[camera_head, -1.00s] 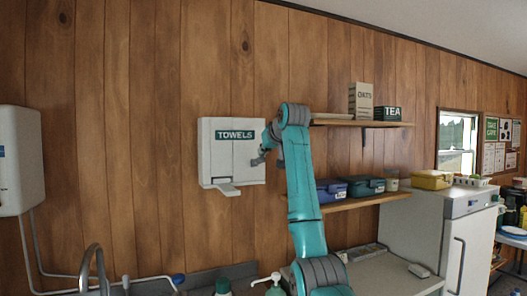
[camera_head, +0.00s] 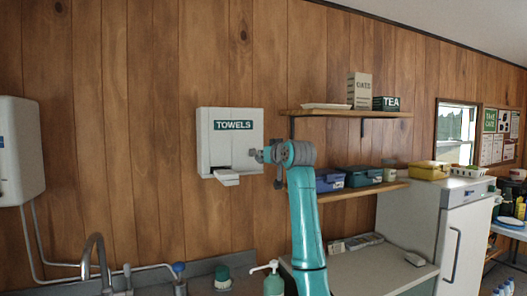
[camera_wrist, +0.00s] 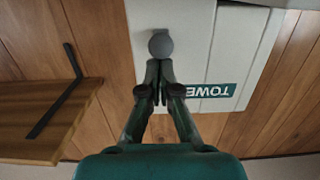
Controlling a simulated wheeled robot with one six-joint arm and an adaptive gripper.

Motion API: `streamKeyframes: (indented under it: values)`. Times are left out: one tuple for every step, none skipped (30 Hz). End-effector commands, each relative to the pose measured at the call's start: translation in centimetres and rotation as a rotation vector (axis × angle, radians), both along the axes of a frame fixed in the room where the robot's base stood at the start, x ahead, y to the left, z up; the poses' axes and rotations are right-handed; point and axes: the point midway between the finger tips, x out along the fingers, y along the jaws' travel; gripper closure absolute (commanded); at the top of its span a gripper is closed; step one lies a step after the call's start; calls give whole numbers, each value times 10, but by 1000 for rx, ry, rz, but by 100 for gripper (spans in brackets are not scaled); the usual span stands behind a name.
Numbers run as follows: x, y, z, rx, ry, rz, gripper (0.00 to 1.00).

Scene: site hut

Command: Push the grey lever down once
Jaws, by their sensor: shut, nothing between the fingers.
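The white towel dispenser (camera_head: 207,145), lettered TOWELS, hangs on the wood wall in the head view. It also shows upside down in the wrist view (camera_wrist: 240,50).
A pale tray-like piece (camera_head: 226,177) juts from the dispenser's underside. Two wooden shelves are to the right; the upper shelf (camera_head: 335,113) also shows close by in the wrist view (camera_wrist: 40,130). A white heater (camera_head: 18,150) hangs at far left. A tap (camera_head: 95,250) and soap bottle (camera_head: 273,280) are below.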

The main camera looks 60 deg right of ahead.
Motion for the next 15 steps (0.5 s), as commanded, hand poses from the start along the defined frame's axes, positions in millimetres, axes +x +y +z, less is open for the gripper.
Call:
streamKeyframes:
  values:
    - [0, 0, -2, 1, 2, 0, 100]
    - [0, 0, -3, 1, 2, 0, 100]
    - [0, 0, -4, 2, 3, 0, 100]
    - [0, 0, -5, 2, 3, 0, 100]
    - [0, 0, -5, 2, 3, 0, 100]
    - [0, 0, -6, 2, 3, 0, 100]
    - [0, 0, -6, 3, 4, 0, 100]
    - [0, 0, -7, 4, 5, 0, 100]
    - [0, 0, -7, 4, 5, 0, 100]
    - [0, 0, -8, 5, 5, 0, 100]
    - [0, 0, -8, 5, 6, 1, 100]
    - [1, 0, -8, 6, 7, 1, 100]
    - [1, 0, -9, 6, 7, 1, 100]
    - [1, -1, -9, 6, 8, 1, 100]
    - [1, -1, -9, 7, 9, 1, 100]
